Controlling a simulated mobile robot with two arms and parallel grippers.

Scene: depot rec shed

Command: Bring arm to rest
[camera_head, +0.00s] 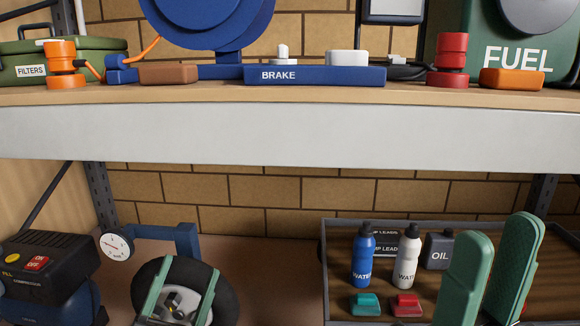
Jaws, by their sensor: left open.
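My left gripper (182,286) is at the lower left, with its two green fingers apart. It is in front of a black tyre (227,296) on the lower level, and I cannot tell whether it touches it. Part of the wheel's metal hub shows between the fingers. My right gripper (495,255) is at the lower right, with its two green padded fingers upright and apart. It stands in front of the right part of a dark tray (334,283) and hides part of it. No object shows between the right fingers. Both arms are out of view.
A shelf with a pale front edge (290,134) crosses above the grippers. The tray holds a blue bottle (363,258), a white bottle (407,257) and an oil can (438,250). A black compressor (45,265) and a dial gauge (117,243) stand left. Floor between tyre and tray is clear.

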